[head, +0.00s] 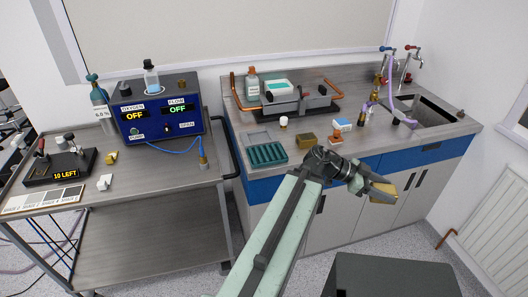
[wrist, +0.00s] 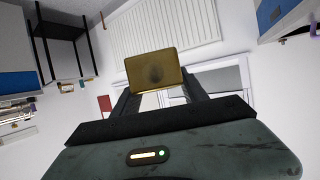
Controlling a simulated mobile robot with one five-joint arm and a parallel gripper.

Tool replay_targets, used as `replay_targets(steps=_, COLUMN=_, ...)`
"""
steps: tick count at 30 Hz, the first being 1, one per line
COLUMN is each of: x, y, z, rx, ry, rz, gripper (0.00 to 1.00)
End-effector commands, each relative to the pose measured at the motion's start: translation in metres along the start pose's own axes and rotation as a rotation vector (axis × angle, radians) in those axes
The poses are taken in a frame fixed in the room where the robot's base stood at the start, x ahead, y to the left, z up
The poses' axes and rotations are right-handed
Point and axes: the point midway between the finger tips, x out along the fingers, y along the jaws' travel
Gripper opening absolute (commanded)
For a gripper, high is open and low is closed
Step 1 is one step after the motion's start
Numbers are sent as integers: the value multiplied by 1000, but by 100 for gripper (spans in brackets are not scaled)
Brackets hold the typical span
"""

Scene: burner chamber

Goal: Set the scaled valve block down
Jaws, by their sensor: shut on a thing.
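My gripper (head: 372,187) is shut on a brass-coloured block (head: 384,193), likely the scaled valve block. It is held out in front of the blue and grey cabinet, to the right of my arm, clear of the bench top. In the wrist view the block (wrist: 153,72) sits between the two dark fingers of my gripper (wrist: 157,98). Its facing side is dull gold with a dark round patch in the middle. The fingers hide part of its sides.
The steel bench (head: 350,147) holds a darker brass block (head: 307,140), a green slotted rack (head: 267,154), a white-lidded jar (head: 283,123) and a sink (head: 432,114). The left cart (head: 150,172) carries a blue control box (head: 160,110). A dark box-shaped top (head: 395,275) is at lower right.

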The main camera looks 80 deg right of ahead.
Motion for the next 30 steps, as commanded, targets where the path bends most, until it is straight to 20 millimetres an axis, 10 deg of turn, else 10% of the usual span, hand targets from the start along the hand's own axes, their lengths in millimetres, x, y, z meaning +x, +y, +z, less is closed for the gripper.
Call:
replay_targets(steps=5, x=-7, y=-4, z=2, rx=-2, ry=0, rz=-7, gripper=0)
replay_targets(steps=11, x=-71, y=-36, z=24, rx=-30, ry=-3, rz=-79, gripper=0)
replay_targets(steps=24, x=-339, y=-77, z=122, rx=-134, ry=-3, rz=-327, gripper=0)
replay_targets(steps=30, x=-412, y=-61, z=148, rx=-161, ry=1, rz=-394, gripper=0)
